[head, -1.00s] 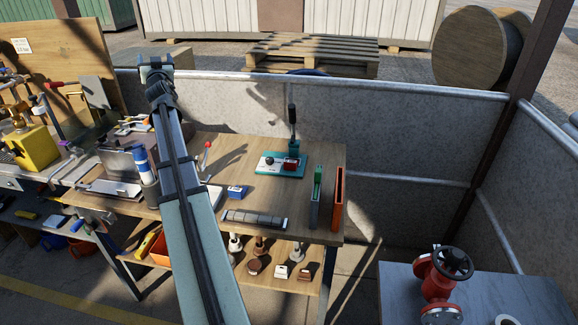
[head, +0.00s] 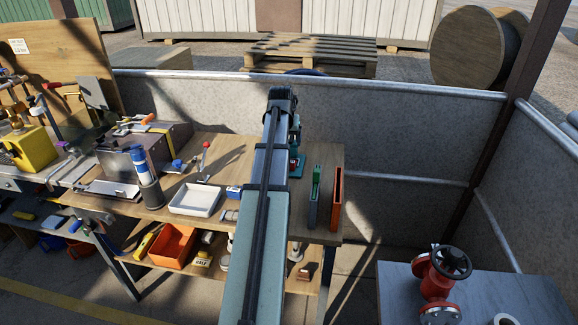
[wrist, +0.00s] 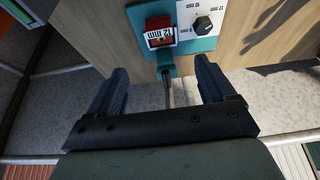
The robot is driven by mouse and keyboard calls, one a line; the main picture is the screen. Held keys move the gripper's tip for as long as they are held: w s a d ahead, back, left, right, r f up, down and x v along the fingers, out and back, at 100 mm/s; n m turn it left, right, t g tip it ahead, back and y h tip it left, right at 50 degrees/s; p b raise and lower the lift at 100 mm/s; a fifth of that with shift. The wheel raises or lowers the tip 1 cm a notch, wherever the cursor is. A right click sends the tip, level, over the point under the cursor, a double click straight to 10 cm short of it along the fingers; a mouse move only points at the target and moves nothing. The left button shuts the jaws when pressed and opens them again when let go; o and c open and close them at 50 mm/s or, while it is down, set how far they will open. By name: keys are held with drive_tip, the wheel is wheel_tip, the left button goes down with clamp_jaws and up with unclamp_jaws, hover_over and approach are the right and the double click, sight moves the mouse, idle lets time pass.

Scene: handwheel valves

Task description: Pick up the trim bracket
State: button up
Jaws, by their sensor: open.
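I cannot pick out a trim bracket for certain in either view. My gripper (wrist: 160,78) is open in the wrist view, its two dark fingers apart. A grey rod (wrist: 168,92) below a teal tab shows between the fingers, and I cannot tell whether they touch it. In the head view my arm covers most of this fixture (head: 297,168), and the gripper's fingers are not clear there.
The wooden bench (head: 325,155) holds a white tray (head: 197,200), a red-knobbed lever (head: 205,160) and upright grey-green (head: 314,197) and orange (head: 337,197) holders. An orange bin (head: 172,246) sits below. A red valve (head: 438,285) stands on the right table.

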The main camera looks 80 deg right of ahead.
drive_tip(key=shift+a+x, duration=0.2)
drive_tip(key=shift+x, duration=6.7)
drive_tip(key=shift+f, duration=0.1)
drive_tip(key=c, duration=1.3)
